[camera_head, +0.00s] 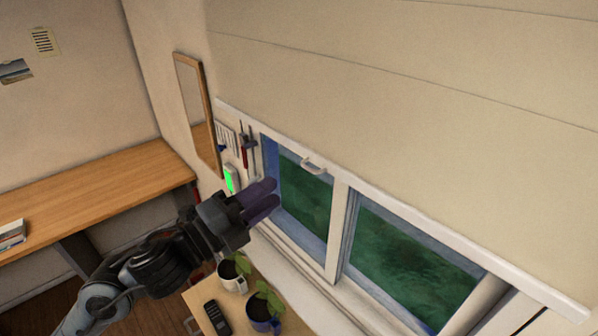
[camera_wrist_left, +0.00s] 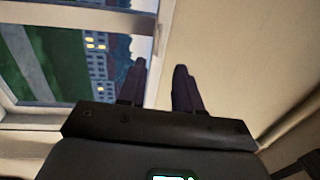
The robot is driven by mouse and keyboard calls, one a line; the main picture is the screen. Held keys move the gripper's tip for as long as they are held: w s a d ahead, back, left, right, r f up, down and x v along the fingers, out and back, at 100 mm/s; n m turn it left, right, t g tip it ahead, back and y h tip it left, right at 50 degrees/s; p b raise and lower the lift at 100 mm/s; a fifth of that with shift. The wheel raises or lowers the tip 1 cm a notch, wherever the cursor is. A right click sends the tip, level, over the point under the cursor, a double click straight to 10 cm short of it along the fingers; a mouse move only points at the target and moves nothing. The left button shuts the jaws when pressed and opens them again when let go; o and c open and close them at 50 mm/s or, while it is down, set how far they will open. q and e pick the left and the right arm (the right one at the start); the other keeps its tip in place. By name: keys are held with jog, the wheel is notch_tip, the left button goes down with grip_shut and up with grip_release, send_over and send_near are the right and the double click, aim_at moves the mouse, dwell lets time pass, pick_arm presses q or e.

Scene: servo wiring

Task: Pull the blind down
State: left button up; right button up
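The beige blind (camera_head: 400,75) hangs over the upper part of the window, with a white bottom rail (camera_head: 420,218) running slantwise across the head view. A small pale handle (camera_head: 313,166) sits on the rail near its left part. My left gripper (camera_head: 268,195) is left of and below the handle, in front of the window's left edge, and apart from it. In the left wrist view its two dark fingers (camera_wrist_left: 160,75) have a gap between them with nothing held. My right gripper is not in view.
The window (camera_head: 400,260) shows green outside below the rail. Potted plants (camera_head: 262,305) and a black phone (camera_head: 216,317) stand on a small wooden surface below. A framed mirror (camera_head: 197,110) and hanging tools (camera_head: 246,148) are on the wall. A wooden desk (camera_head: 90,205) is at left.

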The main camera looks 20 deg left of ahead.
aim_at(307, 167)
pick_arm(q)
jog(key=p+x, duration=0.2)
jog(key=x, duration=0.4)
jog(key=shift+w+d+r, duration=0.15)
jog(key=shift+w+r, duration=0.1)
jog(key=shift+w, duration=0.05)
jog(key=shift+x, duration=0.75)
jog(key=shift+f, duration=0.15)
grip_shut()
dwell(0.4)
